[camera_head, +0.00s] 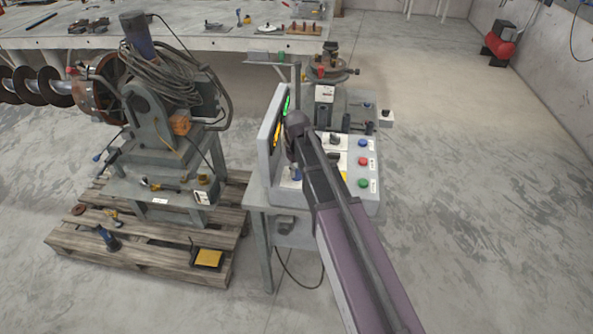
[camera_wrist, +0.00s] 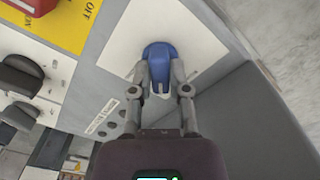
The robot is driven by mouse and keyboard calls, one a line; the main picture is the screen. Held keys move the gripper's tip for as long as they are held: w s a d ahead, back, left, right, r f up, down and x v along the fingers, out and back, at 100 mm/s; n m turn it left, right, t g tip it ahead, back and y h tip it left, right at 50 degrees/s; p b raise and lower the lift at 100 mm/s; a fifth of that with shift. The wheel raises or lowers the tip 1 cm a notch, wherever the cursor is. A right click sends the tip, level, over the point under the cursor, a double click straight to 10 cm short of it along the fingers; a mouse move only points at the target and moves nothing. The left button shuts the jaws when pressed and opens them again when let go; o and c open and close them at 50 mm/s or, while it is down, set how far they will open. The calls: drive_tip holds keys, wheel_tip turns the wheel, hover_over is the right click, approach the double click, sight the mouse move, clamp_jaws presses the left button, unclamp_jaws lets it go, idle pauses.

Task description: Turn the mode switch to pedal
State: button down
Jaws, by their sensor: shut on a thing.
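A blue switch knob (camera_wrist: 158,52) sits on a white plate (camera_wrist: 125,45) of the control panel in the wrist view. I take it as the mode switch, but its markings are too small to read. My gripper (camera_wrist: 160,85) is shut on this knob, with one finger on each side. In the head view my gripper (camera_head: 294,158) reaches down behind the screen at the panel's left, and a bit of the blue knob (camera_head: 297,174) shows below it.
A yellow ON/OFF plate (camera_wrist: 62,20) with a red switch and black knobs (camera_wrist: 22,75) lie left in the wrist view. In the head view, blue, red and green buttons (camera_head: 363,161) line the panel's right. A machine on a pallet (camera_head: 140,250) stands left.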

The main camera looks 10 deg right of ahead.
drive_tip(key=m, duration=0.4)
drive_tip(key=shift+m, duration=2.1)
drive_tip(key=c, duration=0.6)
unclamp_jaws()
drive_tip(key=shift+n, duration=0.4)
